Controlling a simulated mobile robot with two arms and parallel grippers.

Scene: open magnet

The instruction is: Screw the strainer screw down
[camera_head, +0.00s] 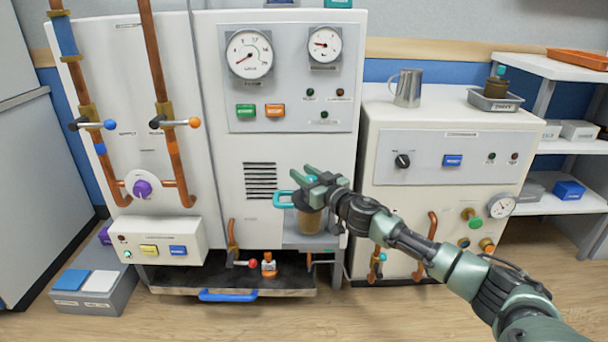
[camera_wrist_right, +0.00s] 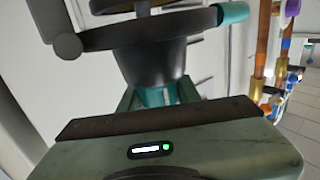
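The strainer (camera_head: 308,220) stands at the front of the middle white cabinet, a brownish cup with a dark top and a teal handle (camera_head: 283,199) sticking out left. I cannot make out its screw separately in the head view. My right gripper (camera_head: 303,174) is just above the strainer, its two fingers visibly apart. In the right wrist view a dark tapered part (camera_wrist_right: 152,62) fills the upper middle, with a teal handle end (camera_wrist_right: 232,13) at its right. A teal piece shows between the fingers; I cannot tell whether they touch it. My left gripper is out of view.
Left of the strainer are copper pipes (camera_head: 172,150) with valve handles and a dark tray (camera_head: 165,276) with a blue handle. The right cabinet (camera_head: 430,205) carries a metal jug (camera_head: 408,88). Floor in front is clear.

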